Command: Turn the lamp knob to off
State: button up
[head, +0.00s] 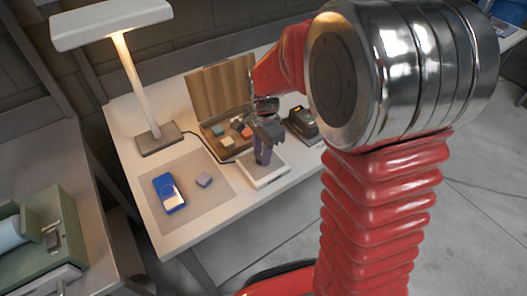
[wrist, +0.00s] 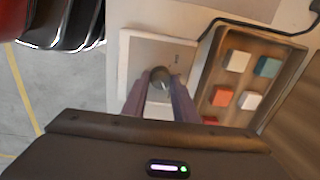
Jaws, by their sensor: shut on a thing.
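The white control plate (head: 270,177) lies flat on the table near its front edge; in the wrist view it is the pale square (wrist: 135,48). Its round dark grey knob (wrist: 160,74) shows there between my fingertips. My gripper (head: 262,160) points down over the plate; in the wrist view its purple-grey fingers (wrist: 160,84) close on the knob from both sides. The gripper hides the knob in the head view. The knob's pointer and the plate's small marking are too small to read. The desk lamp (head: 112,22) stands at the table's back left and glows warm.
An open box (head: 226,88) with several coloured blocks lies beside the plate, behind it in the head view. A black device (head: 301,125) stands right of it.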

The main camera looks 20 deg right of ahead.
jog(key=shift+w, duration=0.15)
jog(key=shift+r+n, duration=0.1)
jog(key=shift+n, duration=0.7)
jog(key=n, duration=0.5)
jog(key=shift+w+a, duration=0.1)
jog(key=shift+w, duration=0.05)
jog(key=n, duration=0.3)
jog(key=shift+n, duration=0.3)
jog(key=n, duration=0.3)
jog(key=shift+w+n, duration=0.1)
jog(key=shift+n, duration=0.3)
jog(key=n, duration=0.4)
jog(key=shift+a+g, duration=0.1)
jog(key=shift+g, duration=0.2)
jog(key=n, duration=0.3)
jog(key=shift+n, duration=0.4)
